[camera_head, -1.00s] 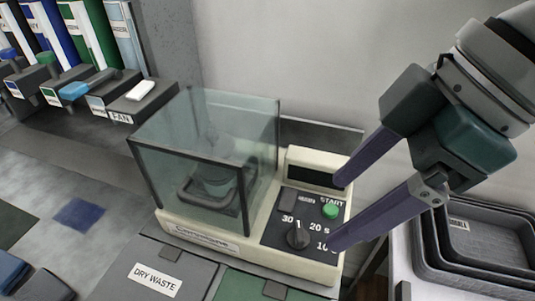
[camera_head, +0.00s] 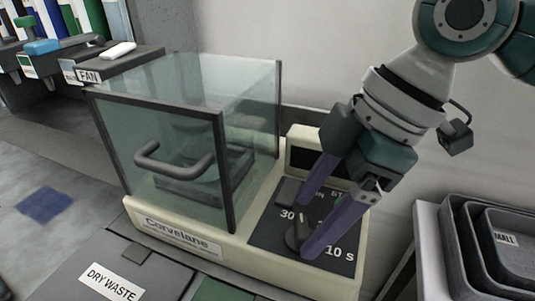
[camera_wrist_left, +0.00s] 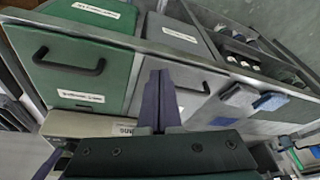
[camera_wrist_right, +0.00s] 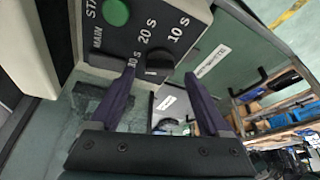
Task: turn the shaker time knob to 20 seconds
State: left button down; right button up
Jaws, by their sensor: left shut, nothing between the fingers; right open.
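The shaker (camera_head: 285,270) is a cream unit with a dark control panel. Its dark time knob (camera_head: 294,238) sits near the 30 and 10 s labels; the fingers hide the 20 s label in the head view. In the right wrist view the knob (camera_wrist_right: 158,66) is below 20 S, with 30 S and 10 S to either side. I cannot tell its exact setting. My right gripper (camera_head: 302,228) is open, with its fingers on either side of the knob; contact is unclear. My left gripper (camera_wrist_left: 160,76) is shut and empty, seen only in its wrist view.
A clear cover (camera_head: 165,150) with a dark handle stands left of the panel. The green START button (camera_wrist_right: 116,12) is near the knob. Grey nested trays (camera_head: 455,245) stand at right, and a DRY WASTE bin lid (camera_head: 150,265) is in front.

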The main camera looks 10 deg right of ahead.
jog(key=shift+x, duration=0.8)
grip_shut()
